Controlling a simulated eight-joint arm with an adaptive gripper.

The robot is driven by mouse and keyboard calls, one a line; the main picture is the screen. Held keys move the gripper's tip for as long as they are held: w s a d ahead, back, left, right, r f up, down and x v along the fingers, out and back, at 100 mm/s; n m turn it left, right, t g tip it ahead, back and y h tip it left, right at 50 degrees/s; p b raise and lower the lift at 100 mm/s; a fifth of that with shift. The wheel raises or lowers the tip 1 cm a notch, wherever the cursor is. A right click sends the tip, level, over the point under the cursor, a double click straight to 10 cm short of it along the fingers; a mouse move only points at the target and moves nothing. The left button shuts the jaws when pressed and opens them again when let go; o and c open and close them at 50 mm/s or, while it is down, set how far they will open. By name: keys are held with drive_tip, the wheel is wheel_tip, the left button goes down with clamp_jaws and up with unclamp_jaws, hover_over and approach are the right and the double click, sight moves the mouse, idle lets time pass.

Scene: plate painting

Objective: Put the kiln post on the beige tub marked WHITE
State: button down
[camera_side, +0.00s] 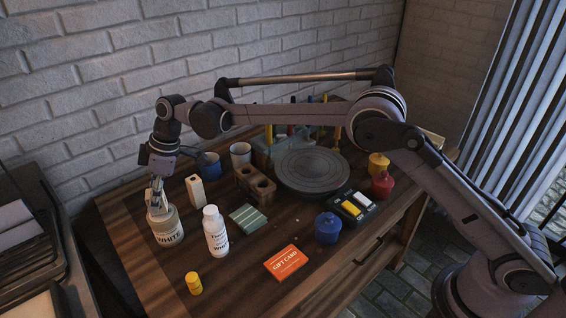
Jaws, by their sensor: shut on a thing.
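The beige tub marked WHITE (168,231) stands upright at the left of the table, its label facing the camera. My gripper (156,206) points down directly over the tub's top. It is shut on a small pale piece, which looks like the kiln post (157,208).
A white bottle (216,236) stands close right of the tub, and a cream block (195,191) behind it. A yellow pot (194,284), a gift card (286,263) and a blue jar (328,228) are nearer the front. A dark turntable (312,172) is at the back.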

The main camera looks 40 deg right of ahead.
drive_tip(key=shift+f, duration=0.55)
drive_tip(key=shift+f, duration=0.15)
drive_tip(key=c, duration=0.8)
unclamp_jaws()
drive_tip(key=shift+c, duration=0.2)
